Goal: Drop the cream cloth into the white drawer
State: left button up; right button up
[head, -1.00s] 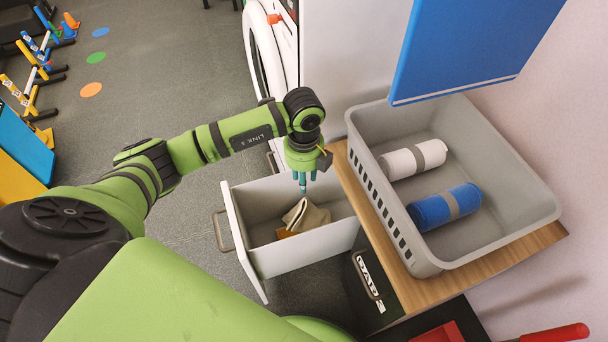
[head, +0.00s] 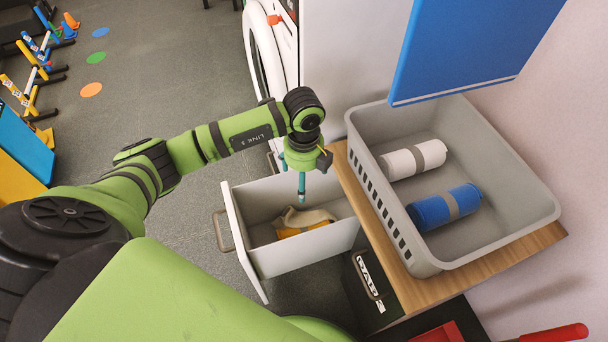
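The white drawer (head: 305,256) is pulled open below the wooden counter. The cream cloth (head: 308,216) lies inside it, draped over an orange-yellow item (head: 300,229). My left gripper (head: 292,180) is above the drawer, pointing down. Its teal fingers are spread apart, with nothing between them, and the cloth is below and apart from them. My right gripper is not in view.
A grey basket (head: 480,245) on the wooden counter (head: 405,275) holds a white roll (head: 400,162) and a blue roll (head: 430,211). A blue panel (head: 470,50) hangs above it. A red-handled object (head: 555,334) is at bottom right.

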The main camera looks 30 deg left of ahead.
pick_arm(q)
notch_tip(320, 180, up, 5)
jog(key=p, duration=0.4)
jog(key=shift+r, duration=0.2)
notch_tip(320, 180, up, 12)
dwell(0.5)
